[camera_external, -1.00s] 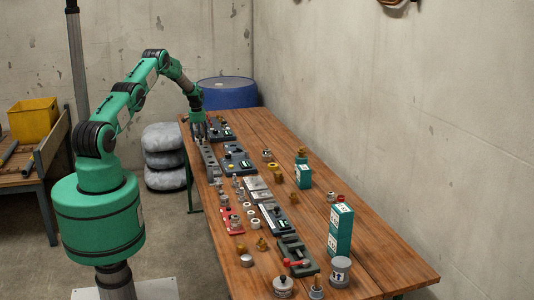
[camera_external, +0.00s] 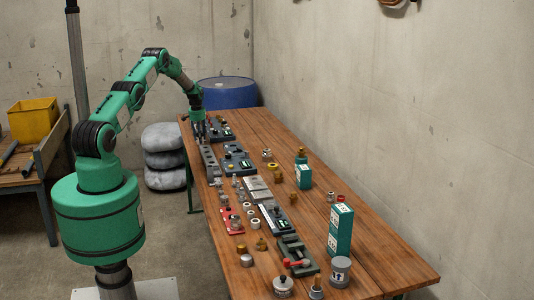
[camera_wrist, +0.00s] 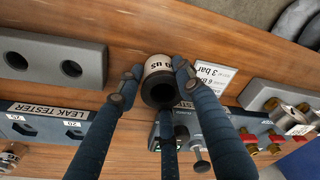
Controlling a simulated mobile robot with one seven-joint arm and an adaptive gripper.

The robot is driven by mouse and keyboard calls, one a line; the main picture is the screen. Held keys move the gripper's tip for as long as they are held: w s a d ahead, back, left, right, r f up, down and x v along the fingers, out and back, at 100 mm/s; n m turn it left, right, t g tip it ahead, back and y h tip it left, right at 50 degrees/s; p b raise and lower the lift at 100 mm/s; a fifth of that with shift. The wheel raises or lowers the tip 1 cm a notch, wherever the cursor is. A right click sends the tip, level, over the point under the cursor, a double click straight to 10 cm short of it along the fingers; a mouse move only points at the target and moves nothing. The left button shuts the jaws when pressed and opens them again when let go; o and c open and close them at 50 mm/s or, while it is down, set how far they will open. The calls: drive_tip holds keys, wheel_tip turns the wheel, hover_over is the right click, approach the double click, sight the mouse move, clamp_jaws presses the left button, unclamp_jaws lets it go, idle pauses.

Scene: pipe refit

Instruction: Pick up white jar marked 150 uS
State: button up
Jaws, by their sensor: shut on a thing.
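The white jar (camera_wrist: 158,64) shows in the wrist view between my fingers. It is a short cylinder with a dark round opening and a pale label. The label reads upside down and only partly, ending in "uS"; the number is partly cut off. My gripper (camera_wrist: 157,84) is shut on the jar, with blue-sleeved fingers on its left and right and a third finger below it. In the external view my gripper (camera_external: 199,136) is at the far left end of the wooden table, and the jar is too small to make out there.
A grey block with round holes (camera_wrist: 52,58) lies left of the jar, above a leak tester (camera_wrist: 45,130). A label card reading "3 bar" (camera_wrist: 213,76) and a grey valve manifold (camera_wrist: 262,97) are on the right. Teal boxes (camera_external: 340,230) stand near the table's near end.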

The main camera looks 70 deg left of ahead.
drive_tip(key=shift+r, duration=0.5)
wheel_tip(320, 180, up, 2)
drive_tip(key=s+d, duration=0.2)
drive_tip(key=d, duration=0.2)
drive_tip(key=s+d+p, duration=0.1)
drive_tip(key=s+d, duration=0.2)
drive_tip(key=d, duration=0.2)
drive_tip(key=s+d+r, duration=0.1)
drive_tip(key=s+d, duration=0.2)
drive_tip(key=d, duration=0.1)
drive_tip(key=shift+s+d, duration=0.15)
drive_tip(key=shift+d, duration=0.2)
